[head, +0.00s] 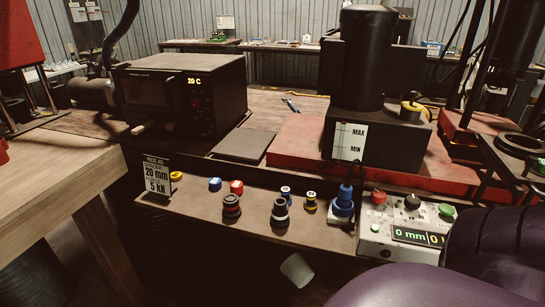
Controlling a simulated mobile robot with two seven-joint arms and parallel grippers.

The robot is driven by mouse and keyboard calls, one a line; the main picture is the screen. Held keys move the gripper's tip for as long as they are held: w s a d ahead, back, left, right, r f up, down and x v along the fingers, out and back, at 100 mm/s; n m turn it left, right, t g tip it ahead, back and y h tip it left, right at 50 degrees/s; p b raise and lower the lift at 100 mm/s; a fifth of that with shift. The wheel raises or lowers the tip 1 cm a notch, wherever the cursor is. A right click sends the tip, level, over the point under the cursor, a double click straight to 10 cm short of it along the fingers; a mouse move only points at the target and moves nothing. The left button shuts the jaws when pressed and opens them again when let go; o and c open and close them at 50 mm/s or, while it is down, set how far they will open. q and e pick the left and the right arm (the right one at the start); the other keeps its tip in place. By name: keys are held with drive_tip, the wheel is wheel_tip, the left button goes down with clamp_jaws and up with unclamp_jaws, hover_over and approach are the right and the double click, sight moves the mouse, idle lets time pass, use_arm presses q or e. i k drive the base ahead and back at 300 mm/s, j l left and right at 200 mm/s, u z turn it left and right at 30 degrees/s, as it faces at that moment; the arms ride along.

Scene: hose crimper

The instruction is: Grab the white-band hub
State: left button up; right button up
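Several small hubs and fittings stand on a narrow wooden shelf (255,228) at the front of the bench. A dark hub (280,214) with a pale band that looks white stands near the middle of the shelf, upright and apart from its neighbours. A similar dark hub with a red band (232,207) stands to its left. Behind it stands a smaller blue-and-white piece (286,193). A black-and-yellow piece (310,201) stands to its right. Neither of my grippers is in view.
Blue (215,184), red (237,187) and yellow (176,176) pieces and a sign (157,176) are left. A large purple and dark shape (430,288) blocks the lower right.

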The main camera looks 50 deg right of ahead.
sight(278, 220)
drive_tip(key=z, duration=1.55)
drive_tip(key=i+j+z, duration=0.1)
drive_tip(key=j, duration=0.5)
drive_tip(key=i+j, duration=0.1)
drive_tip(key=j, duration=0.45)
drive_tip(key=z, duration=0.05)
